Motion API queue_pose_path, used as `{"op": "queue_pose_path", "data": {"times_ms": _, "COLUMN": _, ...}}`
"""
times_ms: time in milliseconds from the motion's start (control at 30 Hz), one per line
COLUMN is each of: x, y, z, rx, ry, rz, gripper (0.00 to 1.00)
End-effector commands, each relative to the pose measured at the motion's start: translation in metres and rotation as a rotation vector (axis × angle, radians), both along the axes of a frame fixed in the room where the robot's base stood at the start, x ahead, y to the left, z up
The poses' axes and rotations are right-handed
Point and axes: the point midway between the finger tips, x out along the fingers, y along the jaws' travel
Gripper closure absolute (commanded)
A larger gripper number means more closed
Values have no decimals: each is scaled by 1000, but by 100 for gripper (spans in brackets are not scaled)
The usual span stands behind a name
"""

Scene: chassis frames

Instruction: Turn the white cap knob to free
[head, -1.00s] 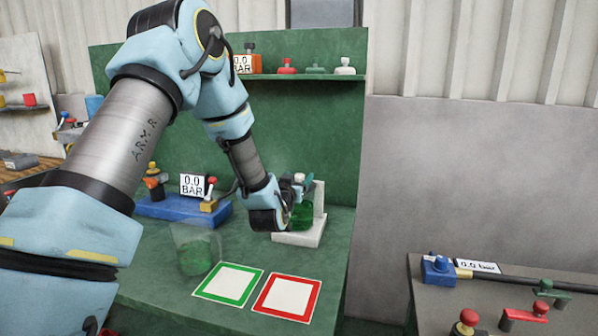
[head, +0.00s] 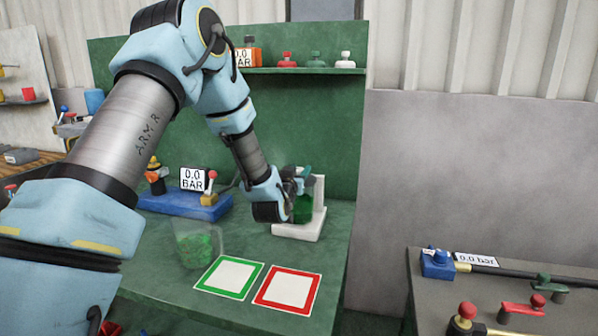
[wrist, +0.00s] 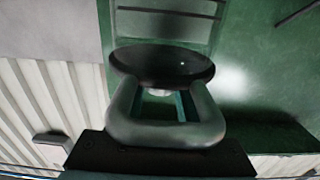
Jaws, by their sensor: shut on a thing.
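My gripper (head: 297,184) is at the top of a green vessel (head: 303,208), which stands against a white bracket (head: 319,193) on the green bench. It is shut on the cap knob at the top of that vessel. The knob (wrist: 165,125) shows in the wrist view as a rounded grey-green loop in front of a dark round disc (wrist: 162,62). I see no clear white on the held knob, apart from a small pale spot in its middle. My wrist hides part of the vessel and knob in the head view. Whether the knob is loose cannot be told.
A clear beaker with green contents (head: 198,247) stands left of the bracket. Green-framed (head: 228,277) and red-framed (head: 287,288) squares lie in front. A blue gauge unit (head: 185,203) is behind left. A separate white-capped knob (head: 345,60) sits on the shelf.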

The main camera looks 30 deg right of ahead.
Motion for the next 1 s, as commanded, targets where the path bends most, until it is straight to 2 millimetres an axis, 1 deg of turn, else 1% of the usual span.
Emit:
{"op": "queue_pose_path", "data": {"times_ms": 33, "x": 0, "y": 0, "z": 0, "rx": 0, "ry": 0, "rz": 0, "gripper": 95}}
{"op": "queue_pose_path", "data": {"times_ms": 100, "x": 0, "y": 0, "z": 0, "rx": 0, "ry": 0, "rz": 0, "gripper": 100}}
{"op": "queue_pose_path", "data": {"times_ms": 367, "x": 0, "y": 0, "z": 0, "rx": 0, "ry": 0, "rz": 5, "gripper": 100}}
{"op": "queue_pose_path", "data": {"times_ms": 567, "x": -1, "y": -1, "z": -2, "rx": -1, "ry": -1, "rz": 58, "gripper": 100}}
{"op": "queue_pose_path", "data": {"times_ms": 767, "x": -2, "y": -2, "z": -4, "rx": -3, "ry": -2, "rz": 182, "gripper": 100}}
{"op": "queue_pose_path", "data": {"times_ms": 1000, "x": -2, "y": -4, "z": -3, "rx": -3, "ry": -1, "rz": 397, "gripper": 100}}
